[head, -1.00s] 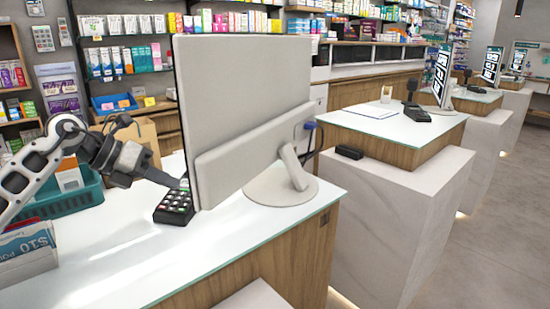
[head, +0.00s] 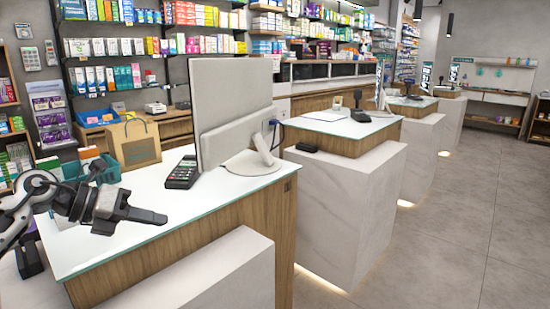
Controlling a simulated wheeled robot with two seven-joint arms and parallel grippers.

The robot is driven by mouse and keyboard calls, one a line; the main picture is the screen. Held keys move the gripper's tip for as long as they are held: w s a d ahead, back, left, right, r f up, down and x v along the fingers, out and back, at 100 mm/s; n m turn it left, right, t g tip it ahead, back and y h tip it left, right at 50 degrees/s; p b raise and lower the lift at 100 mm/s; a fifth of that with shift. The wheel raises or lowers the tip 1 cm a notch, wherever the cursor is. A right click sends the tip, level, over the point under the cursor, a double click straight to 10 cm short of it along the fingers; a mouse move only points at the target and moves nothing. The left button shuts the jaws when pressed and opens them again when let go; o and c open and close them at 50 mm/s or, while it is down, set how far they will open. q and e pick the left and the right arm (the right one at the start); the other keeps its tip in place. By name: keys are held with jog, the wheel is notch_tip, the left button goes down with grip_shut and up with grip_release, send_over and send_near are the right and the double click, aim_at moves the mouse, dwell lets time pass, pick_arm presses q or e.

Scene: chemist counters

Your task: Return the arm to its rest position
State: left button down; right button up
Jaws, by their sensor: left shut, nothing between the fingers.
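My left gripper (head: 147,215) is at the left of the head view, at the end of my left arm (head: 40,192). It is shut, with nothing between its fingers, and points right over the left end of the glass-topped counter (head: 140,236). It is apart from the black card terminal (head: 183,172), which lies on the counter beside the monitor. My right gripper is not in view.
A grey monitor (head: 230,100) stands on the counter, seen from behind. A paper bag (head: 135,143) and a teal basket (head: 82,170) are behind my left arm. More counters recede to the right. The grey floor (head: 430,230) at the right is clear.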

pick_arm(q)
jog(key=s+d+f+n+t+h, duration=0.55)
jog(key=d+f+n+t, duration=0.2)
jog(key=d+n, duration=0.5)
jog(key=s+a+f+n+g+y, duration=0.3)
jog(key=s+f+n+y, duration=1)
jog(key=s+f+n, duration=0.7)
notch_tip(320, 180, down, 3)
jog(key=n, duration=0.4)
jog(key=shift+a, duration=0.2)
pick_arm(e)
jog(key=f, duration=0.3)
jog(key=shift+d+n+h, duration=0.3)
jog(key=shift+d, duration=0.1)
pick_arm(q)
jog(key=shift+n, duration=0.25)
